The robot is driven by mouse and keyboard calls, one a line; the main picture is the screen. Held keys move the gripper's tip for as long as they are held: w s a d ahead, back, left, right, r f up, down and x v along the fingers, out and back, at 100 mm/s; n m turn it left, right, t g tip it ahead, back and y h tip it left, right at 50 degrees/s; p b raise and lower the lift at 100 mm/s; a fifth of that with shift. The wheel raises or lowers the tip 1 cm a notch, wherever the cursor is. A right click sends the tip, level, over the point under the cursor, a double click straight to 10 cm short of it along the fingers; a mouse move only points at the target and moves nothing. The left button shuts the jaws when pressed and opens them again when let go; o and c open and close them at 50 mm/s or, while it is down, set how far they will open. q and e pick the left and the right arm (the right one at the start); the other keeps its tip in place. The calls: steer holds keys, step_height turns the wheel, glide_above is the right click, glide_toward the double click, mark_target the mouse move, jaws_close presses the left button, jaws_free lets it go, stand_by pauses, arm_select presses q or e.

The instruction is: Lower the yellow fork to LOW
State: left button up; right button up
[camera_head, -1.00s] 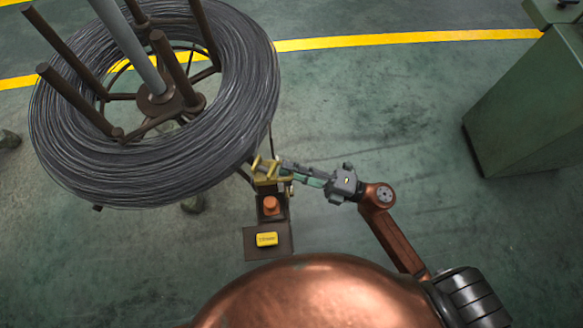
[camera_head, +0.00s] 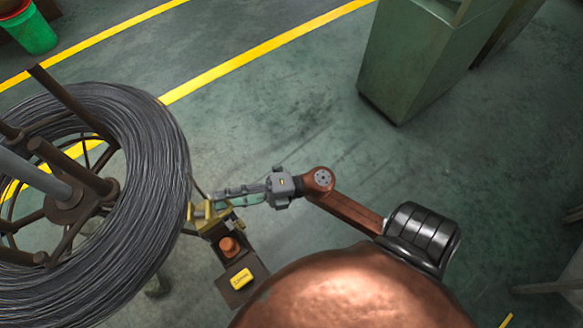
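The yellow fork (camera_head: 206,217) is at the top of a small brown control post, close against the right edge of the wire coil. My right gripper (camera_head: 217,197) reaches in from the right, with its fingertips at the fork. Whether the fingers touch it or close on it is too small to tell. Below the fork on the post are an orange-red knob (camera_head: 229,245) and a yellow label block (camera_head: 241,279). No LOW marking is readable. My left gripper is out of view.
A large coil of dark wire (camera_head: 150,190) on a brown spoked stand fills the left. A green machine cabinet (camera_head: 400,70) stands at the upper right. A green bin (camera_head: 35,33) is at the upper left. The floor (camera_head: 290,130) between coil and cabinet is clear.

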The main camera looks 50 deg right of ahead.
steer(key=shift+s+r, duration=0.1)
steer(key=shift+r, duration=0.2)
steer(key=p+v, duration=0.2)
steer(key=v, duration=0.6)
steer(key=w+d+f+m+t+h+p, duration=0.5)
steer(key=d+f+m+h, duration=0.3)
steer(key=d+f+m, duration=0.4)
arm_select(q)
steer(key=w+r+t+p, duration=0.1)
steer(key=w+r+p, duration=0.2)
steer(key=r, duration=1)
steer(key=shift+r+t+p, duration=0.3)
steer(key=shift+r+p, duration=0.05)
steer(key=shift+p, duration=0.7)
arm_select(e)
steer(key=s+d+f+m+g+h, duration=0.2)
steer(key=s+f+m+h, duration=0.1)
steer(key=f, duration=0.7)
steer(key=s+d+f+m+g+h, duration=0.2)
steer(key=s+d+f+m, duration=0.1)
steer(key=f, duration=0.7)
steer(key=shift+d+m+h, duration=0.2)
steer(key=shift+m+h, duration=0.2)
steer(key=shift+m, duration=0.2)
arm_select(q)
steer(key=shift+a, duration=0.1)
arm_select(e)
steer(key=shift+s, duration=0.1)
